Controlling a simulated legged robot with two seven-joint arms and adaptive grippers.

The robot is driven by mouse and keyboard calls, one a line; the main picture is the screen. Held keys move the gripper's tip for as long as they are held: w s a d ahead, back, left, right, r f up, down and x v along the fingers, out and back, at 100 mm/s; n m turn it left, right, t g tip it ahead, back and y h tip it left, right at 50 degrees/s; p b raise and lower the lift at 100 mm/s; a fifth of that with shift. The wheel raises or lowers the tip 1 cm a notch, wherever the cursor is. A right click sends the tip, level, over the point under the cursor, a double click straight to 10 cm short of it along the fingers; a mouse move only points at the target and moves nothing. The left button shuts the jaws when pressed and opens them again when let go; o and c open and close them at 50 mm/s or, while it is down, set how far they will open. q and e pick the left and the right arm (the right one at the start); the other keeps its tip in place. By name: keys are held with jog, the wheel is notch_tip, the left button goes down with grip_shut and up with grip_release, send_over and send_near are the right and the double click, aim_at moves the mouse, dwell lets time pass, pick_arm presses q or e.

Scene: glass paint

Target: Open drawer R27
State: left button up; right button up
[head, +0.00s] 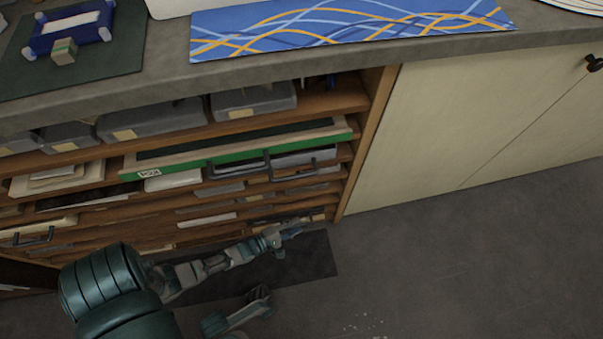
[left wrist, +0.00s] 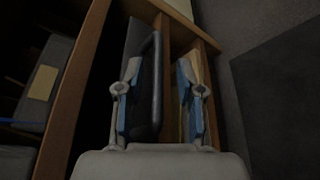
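A green-fronted drawer (head: 190,163) sits in the shelf unit, with a small white label (head: 149,174) at its left end that looks like R27. My left gripper (head: 285,236) shows low in front of the unit. In the left wrist view its two blue-padded fingers (left wrist: 159,98) are spread apart. A dark loop handle (left wrist: 156,80) lies between them, nearer the left finger, with no clear grip. I cannot tell which drawer that handle belongs to. A dark arm end (head: 258,294) below may be my right gripper; its state is unclear.
A grey drawer with its own handle (head: 296,171) is just below the green one at the right. Grey boxes (head: 253,100) fill the shelf above. The counter (head: 160,75) overhangs the unit. Cream cupboard doors (head: 480,125) stand to the right, with open floor (head: 450,260) before them.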

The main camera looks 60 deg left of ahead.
pick_arm(q)
jog(key=shift+w, duration=0.45)
grip_shut()
jog(key=shift+d, duration=0.1)
